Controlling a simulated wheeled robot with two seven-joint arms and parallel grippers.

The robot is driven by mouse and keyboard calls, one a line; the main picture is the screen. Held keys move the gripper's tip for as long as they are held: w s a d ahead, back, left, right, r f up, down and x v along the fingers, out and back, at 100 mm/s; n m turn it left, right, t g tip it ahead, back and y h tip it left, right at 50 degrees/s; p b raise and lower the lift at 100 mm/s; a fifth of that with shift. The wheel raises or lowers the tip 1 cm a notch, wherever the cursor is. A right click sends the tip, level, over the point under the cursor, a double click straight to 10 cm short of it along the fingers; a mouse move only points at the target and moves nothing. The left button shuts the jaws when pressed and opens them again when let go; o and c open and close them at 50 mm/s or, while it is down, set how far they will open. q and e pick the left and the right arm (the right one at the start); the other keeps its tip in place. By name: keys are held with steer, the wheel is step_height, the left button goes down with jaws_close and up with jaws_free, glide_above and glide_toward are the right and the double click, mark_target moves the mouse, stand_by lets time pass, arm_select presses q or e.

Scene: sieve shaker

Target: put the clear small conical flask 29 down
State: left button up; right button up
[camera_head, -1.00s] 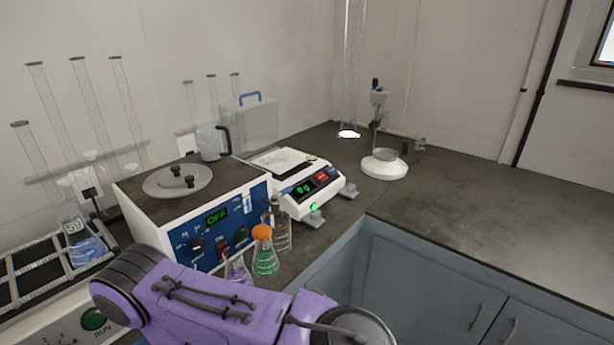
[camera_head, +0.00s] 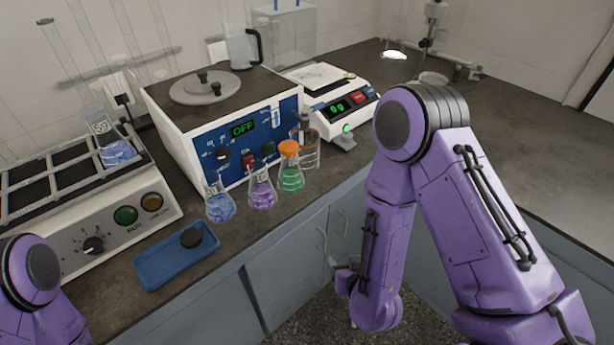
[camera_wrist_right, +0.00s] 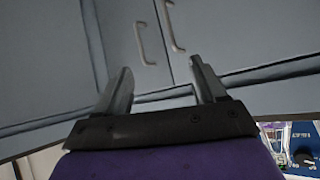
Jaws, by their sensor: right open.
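Three small conical flasks stand in a row on the dark bench in front of the white-and-blue device: one with blue liquid (camera_head: 219,204), one with purple liquid (camera_head: 262,191) and one with green liquid and an orange cap (camera_head: 290,172). Their labels are too small to read, so I cannot tell which is flask 29. My right gripper (camera_head: 346,277) hangs low in front of the cabinets, apart from the flasks. In the right wrist view its jaws (camera_wrist_right: 160,82) are open and empty, facing the cabinet doors. My left gripper is out of view; only part of its arm shows.
A shaker (camera_head: 112,228) with a rack holds another blue-liquid flask (camera_head: 116,152). A blue tray (camera_head: 165,270) lies at the bench front. A glass beaker (camera_head: 311,155) stands behind the green flask, near the balance (camera_head: 343,108). The right bench is mostly clear.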

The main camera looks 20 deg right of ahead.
steer(key=w+a+r+n+t, duration=0.1)
steer(key=w+a+r+t, duration=0.3)
steer(key=w+r, duration=0.3)
steer(key=n+t+b, duration=0.2)
steer(key=t+b, duration=0.2)
glide_toward(291, 160)
steer(key=d+f, duration=0.1)
steer(key=shift+y, duration=0.4)
steer(key=w, duration=0.3)
steer(key=w+p, duration=0.1)
steer(key=w, duration=0.2)
steer(key=w+r, duration=0.1)
steer(key=w, duration=0.2)
steer(key=shift+w+d+p, duration=0.15)
steer(key=shift+w+p, duration=0.05)
steer(key=shift+p, duration=0.2)
steer(key=shift+s+r, duration=0.1)
steer(key=c, duration=0.3)
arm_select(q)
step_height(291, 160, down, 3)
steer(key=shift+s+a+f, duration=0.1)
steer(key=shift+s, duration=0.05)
arm_select(e)
jaws_close()
